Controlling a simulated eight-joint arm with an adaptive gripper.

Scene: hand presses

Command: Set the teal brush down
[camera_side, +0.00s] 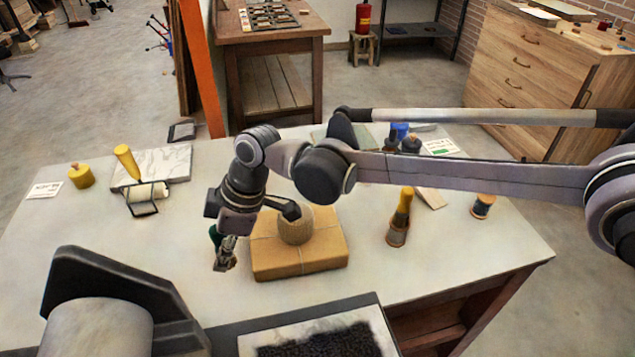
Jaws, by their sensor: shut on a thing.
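My gripper (226,258) is shut on the teal brush (215,236), low over the white worktable (100,235). Only a small dark teal part of the brush shows; the fingers and wrist hide the rest. The gripper is just left of the brown wrapped parcel (318,262). I cannot tell whether the brush touches the table.
A twine ball (296,226) sits on the parcel, close to my wrist. A yellow-handled roller (146,196) and marble slab (172,163) lie left. A yellow-topped tool (400,218) and spool (482,206) stand right. An inked plate (320,340) is in front.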

